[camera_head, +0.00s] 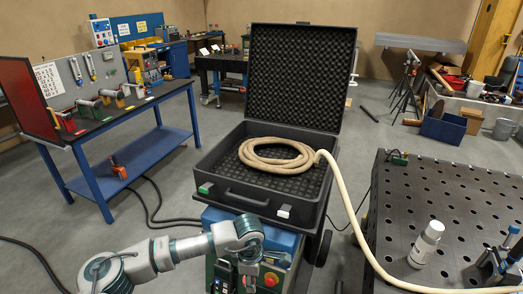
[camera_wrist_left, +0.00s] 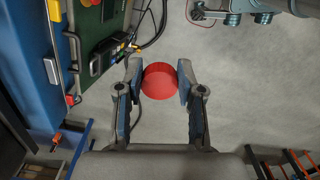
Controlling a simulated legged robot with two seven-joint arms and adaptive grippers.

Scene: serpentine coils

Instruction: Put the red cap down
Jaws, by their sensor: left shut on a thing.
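The red cap (camera_wrist_left: 160,81) is a round, plain red piece in the left wrist view. My left gripper (camera_wrist_left: 159,88) is shut on it, with one fingertip pad on each side. Grey floor shows beyond the cap, so it is held up in the air. In the head view my left arm comes in from the lower left and bends down in front of the cart. Its fingertips are hard to make out there. A red round spot (camera_head: 270,279) shows beside the wrist, and I cannot tell whether it is the cap or a button. My right gripper is out of view.
An open black case (camera_head: 222,161) with a coiled beige hose (camera_head: 277,142) stands on the cart. The hose runs right over a perforated dark table (camera_head: 456,205) with a white bottle (camera_head: 426,243). A blue-framed bench (camera_head: 148,158) stands left. Cables lie on the floor.

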